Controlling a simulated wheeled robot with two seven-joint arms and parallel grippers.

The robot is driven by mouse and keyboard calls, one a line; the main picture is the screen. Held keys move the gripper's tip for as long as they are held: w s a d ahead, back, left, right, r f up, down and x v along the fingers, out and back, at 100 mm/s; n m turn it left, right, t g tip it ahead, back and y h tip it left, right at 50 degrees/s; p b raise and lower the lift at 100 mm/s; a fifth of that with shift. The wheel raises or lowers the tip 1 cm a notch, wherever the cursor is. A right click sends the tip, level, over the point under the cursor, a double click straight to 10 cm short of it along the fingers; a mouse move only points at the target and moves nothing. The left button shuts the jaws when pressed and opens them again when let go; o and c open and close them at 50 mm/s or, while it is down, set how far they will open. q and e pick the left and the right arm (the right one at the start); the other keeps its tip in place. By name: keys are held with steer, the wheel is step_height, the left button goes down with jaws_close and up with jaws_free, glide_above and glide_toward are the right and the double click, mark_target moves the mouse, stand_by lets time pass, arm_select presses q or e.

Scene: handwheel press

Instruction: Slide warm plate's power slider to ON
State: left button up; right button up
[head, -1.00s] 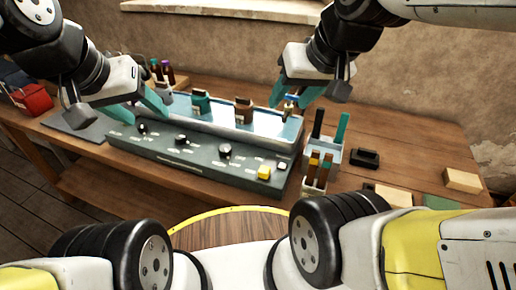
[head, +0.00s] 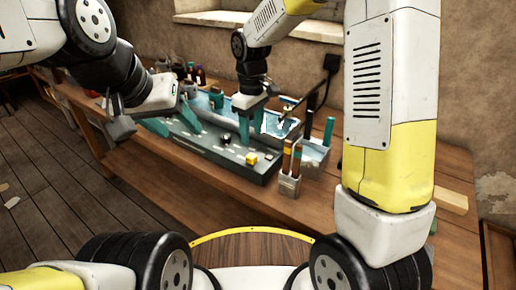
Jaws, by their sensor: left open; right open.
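The warm plate is a dark grey-green console (head: 262,172) with a pale blue, shiny top tray, seen in the head view at the table's middle. Its sloped front carries dark knobs (head: 225,139), small white labels and a yellow block (head: 251,158). The power slider is too small or hidden to make out, so its position cannot be told. My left gripper (head: 172,121) is open and empty above the console's left part, hiding some of it. My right gripper (head: 250,124) is open with teal fingers pointing down over the right part of the tray. I cannot tell whether either touches anything.
A small holder with brown and orange tools (head: 289,184) stands right of the console, with a holder of dark and teal tools behind it. Bottles (head: 198,75) stand at the back. My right arm hides much of the table's right side. The table's front strip is clear.

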mark_target(251, 156)
steer(key=shift+a+f, duration=0.15)
steer(key=shift+f, duration=0.65)
step_height(251, 156, down, 7)
steer(key=shift+c, duration=0.4)
jaws_close()
